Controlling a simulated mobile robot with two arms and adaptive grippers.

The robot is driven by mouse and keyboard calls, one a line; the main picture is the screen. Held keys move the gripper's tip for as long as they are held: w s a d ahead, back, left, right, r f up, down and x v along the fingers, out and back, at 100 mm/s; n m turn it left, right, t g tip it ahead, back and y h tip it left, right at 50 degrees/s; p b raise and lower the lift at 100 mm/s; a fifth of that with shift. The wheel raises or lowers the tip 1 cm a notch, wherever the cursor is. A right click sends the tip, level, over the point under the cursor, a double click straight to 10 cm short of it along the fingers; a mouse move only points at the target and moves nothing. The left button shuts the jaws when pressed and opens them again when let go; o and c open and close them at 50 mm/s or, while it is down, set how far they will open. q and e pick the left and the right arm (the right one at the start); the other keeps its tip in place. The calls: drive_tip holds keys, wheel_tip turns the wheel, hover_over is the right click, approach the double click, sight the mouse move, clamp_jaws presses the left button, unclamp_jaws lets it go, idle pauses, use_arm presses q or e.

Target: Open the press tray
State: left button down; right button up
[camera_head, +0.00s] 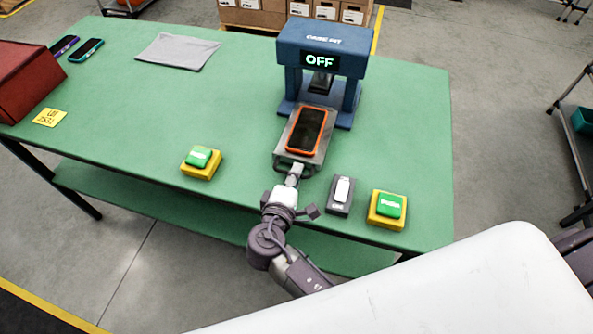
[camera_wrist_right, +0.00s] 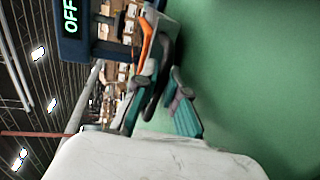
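The blue press (camera_head: 322,41) stands at the back of the green table, its display reading OFF. Its grey press tray (camera_head: 283,147) sticks out in front and bears a dark phone in an orange case (camera_head: 307,130). My right gripper (camera_head: 296,170) is at the tray's front edge. In the right wrist view its two teal-backed fingers (camera_wrist_right: 164,80) lie on either side of a dark curved handle (camera_wrist_right: 165,53), with some gap showing, so it looks open around the handle. Whether either finger touches the handle is unclear. My left gripper is not in view.
A green button on a yellow base (camera_head: 200,163) sits left of the tray. A grey switch box (camera_head: 340,194) and another green button (camera_head: 387,208) sit right. A grey cloth (camera_head: 178,51), two phones (camera_head: 86,50) and a red box (camera_head: 25,80) lie farther left.

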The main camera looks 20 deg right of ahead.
drive_tip(key=shift+o, duration=1.8)
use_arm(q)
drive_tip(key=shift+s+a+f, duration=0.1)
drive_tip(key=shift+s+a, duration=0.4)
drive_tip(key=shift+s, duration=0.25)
use_arm(e)
drive_tip(key=v, duration=0.7)
drive_tip(key=shift+s+a, duration=0.15)
drive_tip(key=shift+s, duration=0.05)
